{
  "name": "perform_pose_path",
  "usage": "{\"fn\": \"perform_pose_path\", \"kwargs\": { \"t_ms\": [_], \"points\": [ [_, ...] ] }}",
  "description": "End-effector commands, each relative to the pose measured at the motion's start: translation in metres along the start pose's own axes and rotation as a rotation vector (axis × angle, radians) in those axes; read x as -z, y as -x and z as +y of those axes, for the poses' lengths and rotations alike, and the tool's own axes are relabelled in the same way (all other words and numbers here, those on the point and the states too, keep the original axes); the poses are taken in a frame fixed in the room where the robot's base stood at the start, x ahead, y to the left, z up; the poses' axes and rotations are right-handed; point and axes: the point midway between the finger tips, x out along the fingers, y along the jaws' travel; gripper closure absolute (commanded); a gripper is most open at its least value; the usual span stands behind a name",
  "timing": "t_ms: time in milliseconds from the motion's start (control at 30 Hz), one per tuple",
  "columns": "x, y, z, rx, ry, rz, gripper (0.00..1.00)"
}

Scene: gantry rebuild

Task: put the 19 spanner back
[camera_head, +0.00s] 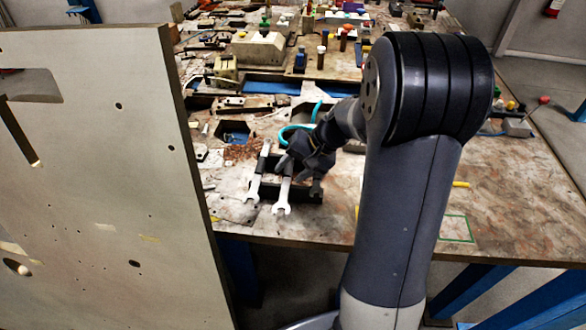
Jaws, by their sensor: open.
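Two light metal spanners lie side by side with their open jaws toward the near table edge: a left spanner (256,175) and a middle spanner (283,197). They rest across a dark holder (300,192) on the bench. A darker piece, perhaps a third spanner, shows at the holder's right end. I cannot read any size, so I cannot tell which is the 19. My gripper (288,168) is open, low over the holder by the upper part of the middle spanner. It hides part of that spanner and the holder; I cannot tell whether it touches either.
A large upright grey panel (110,170) stands to the left. The worn bench (500,190) holds many tools and blocks toward the back. A teal ring-shaped thing (290,131) lies just behind my gripper. My arm covers the middle right; bench right of it is mostly clear.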

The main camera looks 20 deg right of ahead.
Motion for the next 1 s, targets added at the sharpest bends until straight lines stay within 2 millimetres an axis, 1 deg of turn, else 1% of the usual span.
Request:
{"fn": "perform_pose_path", "kwargs": {
  "t_ms": [133,233,367,500,600,700,833,1000],
  "points": [
    [0.0,0.003,0.0,0.0,0.0,0.001,0.54],
    [0.001,0.014,0.0,0.001,0.0,0.004,0.54],
    [0.001,0.039,0.0,0.001,0.0,0.007,0.54],
    [0.001,0.068,0.0,0.0,0.0,0.007,0.54],
    [0.001,0.086,0.0,0.0,0.0,0.005,0.54],
    [0.001,0.098,0.0,0.0,0.0,0.002,0.54],
    [0.0,0.107,0.0,0.0,0.0,0.001,0.54],
    [0.0,0.108,0.0,0.0,0.0,0.001,0.54]
  ]
}}
